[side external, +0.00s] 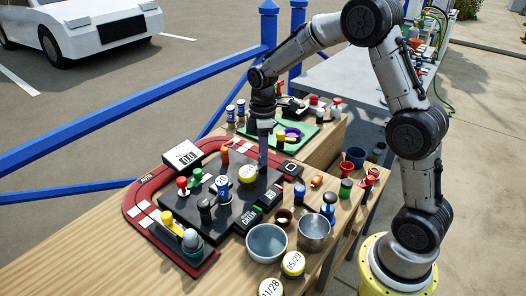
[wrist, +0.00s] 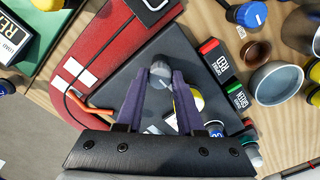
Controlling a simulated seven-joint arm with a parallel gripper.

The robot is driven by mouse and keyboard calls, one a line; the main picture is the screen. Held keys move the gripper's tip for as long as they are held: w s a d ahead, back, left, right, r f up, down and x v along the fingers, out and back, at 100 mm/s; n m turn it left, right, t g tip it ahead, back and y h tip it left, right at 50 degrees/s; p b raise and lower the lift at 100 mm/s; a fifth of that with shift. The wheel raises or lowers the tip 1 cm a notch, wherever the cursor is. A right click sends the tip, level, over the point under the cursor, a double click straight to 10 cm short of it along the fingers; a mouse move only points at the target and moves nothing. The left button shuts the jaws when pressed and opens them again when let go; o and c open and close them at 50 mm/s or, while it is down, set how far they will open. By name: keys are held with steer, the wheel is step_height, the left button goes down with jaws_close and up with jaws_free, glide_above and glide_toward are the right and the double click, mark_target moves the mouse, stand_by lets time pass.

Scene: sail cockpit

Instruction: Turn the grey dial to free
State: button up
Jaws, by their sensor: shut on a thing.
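The grey dial (wrist: 160,71) sits on the dark panel (wrist: 124,68). In the wrist view, my gripper (wrist: 160,80) has its two purple fingers on either side of the dial, shut on it. In the side view, my gripper (side external: 263,160) points straight down at the back part of the dark panel (side external: 213,213); the dial is hidden there behind the fingers. I cannot read any marking for free or the dial's pointer direction.
A red curved track (side external: 133,207) runs around the panel's left side. A yellow-topped knob (side external: 247,175) and an orange lever (side external: 225,153) stand close to my gripper. Bowls (side external: 266,243) and cups (side external: 314,231) stand at the front right. A green tray (side external: 300,135) lies behind.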

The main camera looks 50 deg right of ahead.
jaws_close()
steer(key=shift+m, duration=0.3)
steer(key=m, duration=0.5)
steer(key=shift+m, duration=0.3)
steer(key=m, duration=0.5)
steer(key=shift+r+m, duration=0.1)
steer(key=shift+m, duration=0.2)
steer(key=o, duration=1)
jaws_free()
steer(key=shift+c, duration=0.2)
